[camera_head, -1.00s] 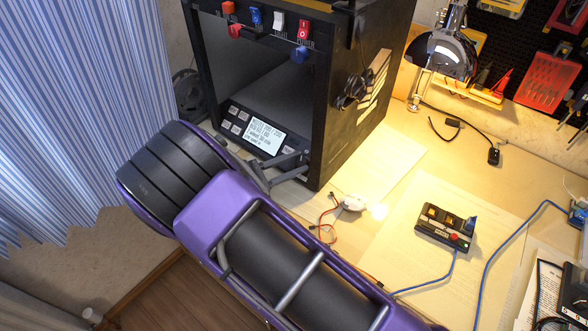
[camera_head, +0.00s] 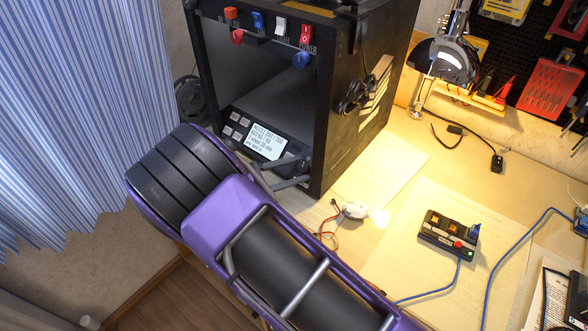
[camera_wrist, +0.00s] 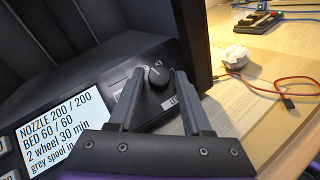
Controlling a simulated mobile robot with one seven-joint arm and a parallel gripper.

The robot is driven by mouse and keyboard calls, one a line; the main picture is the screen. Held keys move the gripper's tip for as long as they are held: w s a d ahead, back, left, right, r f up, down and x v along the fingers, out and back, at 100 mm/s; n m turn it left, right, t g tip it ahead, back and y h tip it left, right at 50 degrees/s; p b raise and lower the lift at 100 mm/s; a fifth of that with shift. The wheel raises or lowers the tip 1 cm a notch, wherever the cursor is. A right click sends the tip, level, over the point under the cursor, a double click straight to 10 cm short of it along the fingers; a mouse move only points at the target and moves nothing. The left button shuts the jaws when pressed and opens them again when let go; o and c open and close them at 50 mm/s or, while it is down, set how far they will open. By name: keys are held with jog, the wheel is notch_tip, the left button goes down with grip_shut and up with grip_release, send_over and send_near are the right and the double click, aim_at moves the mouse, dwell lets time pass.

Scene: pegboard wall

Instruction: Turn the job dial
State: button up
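The job dial (camera_wrist: 158,75), a dark round knob with a light pointer mark, is on the printer's front control panel in the wrist view. My gripper (camera_wrist: 160,72) is open, with one finger on each side of the dial in that picture. Gaps show between the dial and the fingers, and I cannot tell how far the tips are from the panel. The lit screen (camera_wrist: 62,128) reads nozzle 200/200, bed 60/60, 2 wheel 30 min, grey spool in. In the head view my gripper (camera_head: 298,166) is at the panel's right end and hides the dial.
The black printer frame (camera_head: 318,125) rises just right of my gripper. Red, blue and white switches (camera_head: 281,24) line its top edge.

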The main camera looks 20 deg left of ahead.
jog(key=shift+a, duration=0.1)
jog(key=v, duration=1.7)
jog(key=shift+s, duration=0.15)
